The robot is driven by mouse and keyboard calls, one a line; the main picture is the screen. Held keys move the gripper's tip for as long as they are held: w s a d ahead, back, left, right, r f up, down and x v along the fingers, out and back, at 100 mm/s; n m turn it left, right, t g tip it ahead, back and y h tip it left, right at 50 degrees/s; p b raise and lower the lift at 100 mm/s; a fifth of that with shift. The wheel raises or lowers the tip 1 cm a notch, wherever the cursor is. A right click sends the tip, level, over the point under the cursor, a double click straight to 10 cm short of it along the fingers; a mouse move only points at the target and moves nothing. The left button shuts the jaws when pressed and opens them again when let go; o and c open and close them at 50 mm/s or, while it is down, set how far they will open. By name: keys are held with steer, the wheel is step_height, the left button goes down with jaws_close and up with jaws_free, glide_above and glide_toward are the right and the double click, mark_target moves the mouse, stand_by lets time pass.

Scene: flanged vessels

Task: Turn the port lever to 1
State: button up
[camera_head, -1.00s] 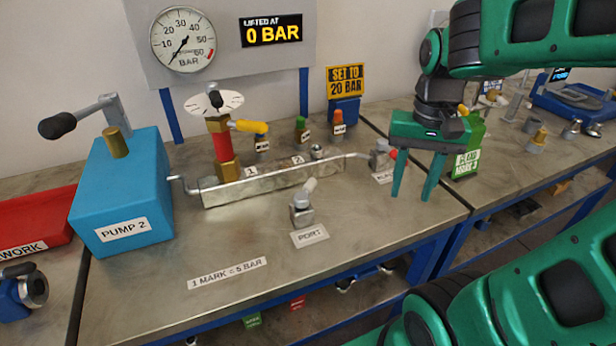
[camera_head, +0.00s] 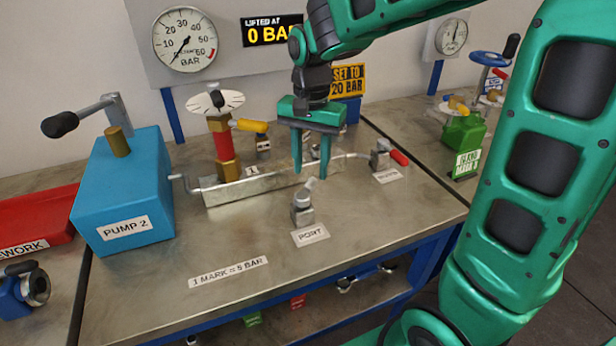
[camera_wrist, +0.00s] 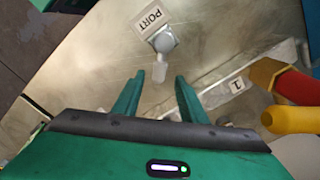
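The port lever (camera_head: 309,186) is a short pale handle on a grey metal valve block (camera_head: 302,209), behind the PORT label (camera_head: 310,235). In the head view it leans up and to the right, toward the manifold bar. The wrist view shows the lever (camera_wrist: 159,70) and the PORT label (camera_wrist: 152,18) ahead of the fingers. My gripper (camera_head: 311,172) is open and empty, pointing down above the manifold near the lever; no contact is visible. The "1" tag (camera_head: 252,170) is on the manifold (camera_head: 225,192); the "2" tag is hidden behind my gripper in the head view.
A red and brass valve with a yellow lever (camera_head: 252,126) stands at the manifold's left part. A red-tipped valve (camera_head: 398,158) is at its right end. The blue pump (camera_head: 120,195) is at left. The bench front around the "1 MARK = 5 BAR" label (camera_head: 228,272) is clear.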

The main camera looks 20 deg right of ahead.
mark_target(311, 181)
steer(key=shift+f, duration=1.9)
steer(key=shift+c, duration=0.3)
